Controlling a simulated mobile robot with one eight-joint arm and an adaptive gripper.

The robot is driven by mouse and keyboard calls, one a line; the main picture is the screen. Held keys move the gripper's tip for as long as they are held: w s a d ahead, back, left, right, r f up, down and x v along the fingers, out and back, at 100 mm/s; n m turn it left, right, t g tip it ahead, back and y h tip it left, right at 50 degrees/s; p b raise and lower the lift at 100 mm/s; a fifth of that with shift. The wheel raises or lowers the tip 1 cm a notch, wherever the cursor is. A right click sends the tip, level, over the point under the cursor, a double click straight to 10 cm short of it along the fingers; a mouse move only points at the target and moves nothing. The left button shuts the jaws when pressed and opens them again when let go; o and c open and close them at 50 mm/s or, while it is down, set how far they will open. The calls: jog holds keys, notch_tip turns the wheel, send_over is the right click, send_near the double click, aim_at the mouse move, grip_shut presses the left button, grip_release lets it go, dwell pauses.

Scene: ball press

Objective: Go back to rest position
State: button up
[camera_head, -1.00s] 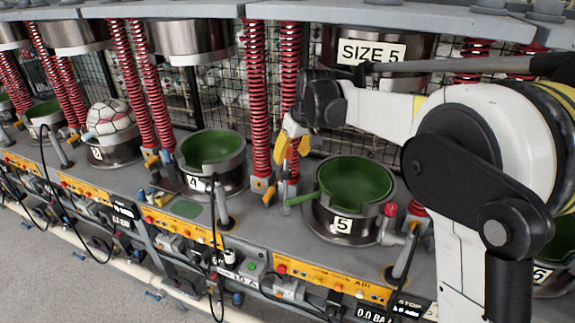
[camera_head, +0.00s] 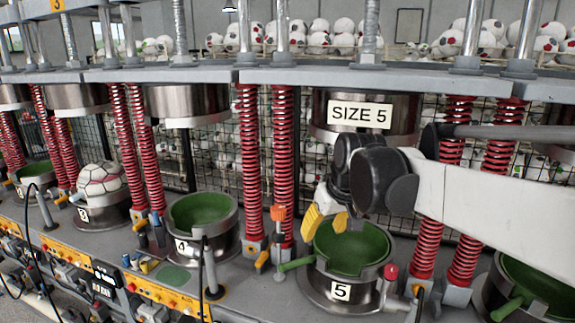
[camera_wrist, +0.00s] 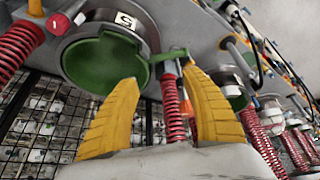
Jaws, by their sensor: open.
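My gripper (camera_head: 326,222) has yellow fingers and hangs over the far left rim of the press cup marked 5 (camera_head: 340,290) in the head view. In the wrist view my gripper (camera_wrist: 158,115) has its two yellow fingers spread apart with nothing held between them. The green-lined cup 5 (camera_wrist: 105,62) shows beyond the fingertips there, empty, with its green handle (camera_wrist: 168,55) at its side. My white arm reaches in from the right of the head view and covers part of the red springs.
Red springs (camera_head: 248,160) stand close to my gripper. The upper press head labelled SIZE 5 (camera_head: 360,116) hangs above cup 5. The empty cup 4 (camera_head: 203,226) is to the left, and a ball (camera_head: 98,180) sits in the cup farther left. A wire mesh fence is behind.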

jog(key=s+d+f+m+b, duration=0.1)
jog(key=s+d+f+b, duration=0.1)
jog(key=s+f, duration=0.3)
jog(key=s+d+f+m+t+h+b, duration=0.1)
jog(key=s+d+f, duration=0.4)
jog(key=s, duration=0.5)
jog(key=s+d+f+m+t+b, duration=0.1)
jog(key=s+d+f+m+b, duration=0.1)
jog(key=s+f, duration=0.3)
jog(key=s+d+b, duration=0.1)
jog(key=s, duration=0.2)
jog(key=shift+s+d+f+h, duration=0.2)
jog(key=shift+s+d+h, duration=0.1)
jog(key=shift+s+h, duration=0.1)
